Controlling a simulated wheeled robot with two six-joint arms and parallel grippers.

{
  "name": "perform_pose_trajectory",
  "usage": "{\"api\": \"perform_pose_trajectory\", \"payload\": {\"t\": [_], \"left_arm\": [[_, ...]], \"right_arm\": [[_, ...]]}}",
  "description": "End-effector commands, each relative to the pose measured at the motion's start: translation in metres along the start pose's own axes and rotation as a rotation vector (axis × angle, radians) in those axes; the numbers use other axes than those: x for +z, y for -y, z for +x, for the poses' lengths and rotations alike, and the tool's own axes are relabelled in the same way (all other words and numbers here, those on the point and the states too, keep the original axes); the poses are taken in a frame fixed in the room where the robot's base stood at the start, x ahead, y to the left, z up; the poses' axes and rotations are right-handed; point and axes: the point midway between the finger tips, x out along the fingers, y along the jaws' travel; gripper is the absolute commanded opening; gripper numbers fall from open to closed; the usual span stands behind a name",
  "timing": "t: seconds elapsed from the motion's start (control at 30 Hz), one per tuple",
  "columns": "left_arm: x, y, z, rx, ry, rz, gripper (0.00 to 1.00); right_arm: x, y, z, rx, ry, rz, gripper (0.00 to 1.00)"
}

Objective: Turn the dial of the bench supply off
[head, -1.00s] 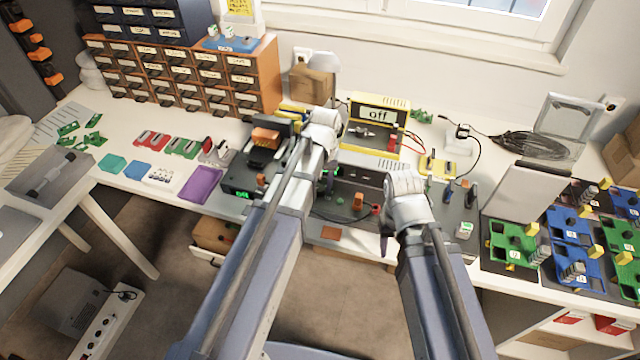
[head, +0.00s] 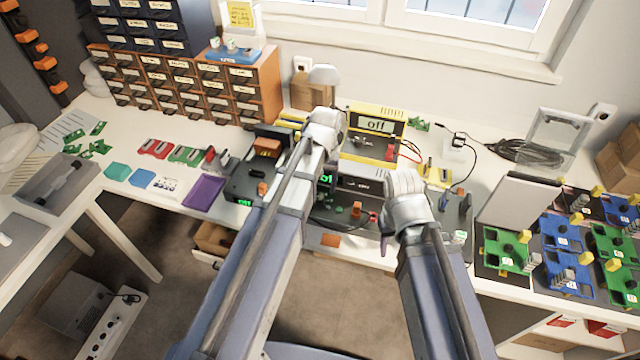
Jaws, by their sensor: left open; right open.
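The bench supply (head: 362,183) appears to be the dark unit in the middle of the bench, with a lit green display (head: 326,179) on its front. A small orange-red knob (head: 357,210) shows on its front, which may be the dial; its pointer is too small to read. My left gripper (head: 328,124) is above and behind the supply's left side, with its fingers mostly hidden by its wrist. My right gripper (head: 404,188) is open, just right of the supply's front, apart from the knob as far as I can tell. My arms hide parts of the supply.
Another dark unit with an orange knob (head: 262,188) is to the left. Drawer cabinets (head: 185,85) stand at the back left, green and blue fixtures (head: 567,235) at the right. Cables lie at the back right.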

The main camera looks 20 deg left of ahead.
Motion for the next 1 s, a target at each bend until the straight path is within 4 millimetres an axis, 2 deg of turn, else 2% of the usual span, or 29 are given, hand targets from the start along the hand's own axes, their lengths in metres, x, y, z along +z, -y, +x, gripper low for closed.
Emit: {"api": "perform_pose_trajectory", "payload": {"t": [0.03,0.2,0.67,0.77,0.9,1.0], "left_arm": [[0.000,0.000,-0.015,0.000,0.000,0.000,0.71],[0.000,0.000,-0.033,0.000,0.000,0.000,0.71],[0.004,-0.003,-0.036,-0.001,0.000,0.010,0.71],[0.034,-0.019,-0.037,-0.009,0.003,0.088,0.71],[0.098,-0.048,-0.039,-0.030,0.011,0.276,0.71],[0.133,-0.061,-0.040,-0.043,0.015,0.392,0.71]], "right_arm": [[0.001,-0.001,-0.015,0.000,0.000,0.000,0.50],[0.002,-0.003,-0.033,0.000,0.000,0.000,0.50],[0.002,-0.004,-0.036,0.000,0.000,0.000,0.50],[0.002,-0.004,-0.036,0.000,0.000,0.000,0.50],[0.002,-0.004,-0.036,0.000,0.000,0.000,0.50],[0.002,-0.004,-0.036,0.000,0.000,0.000,0.50]]}}
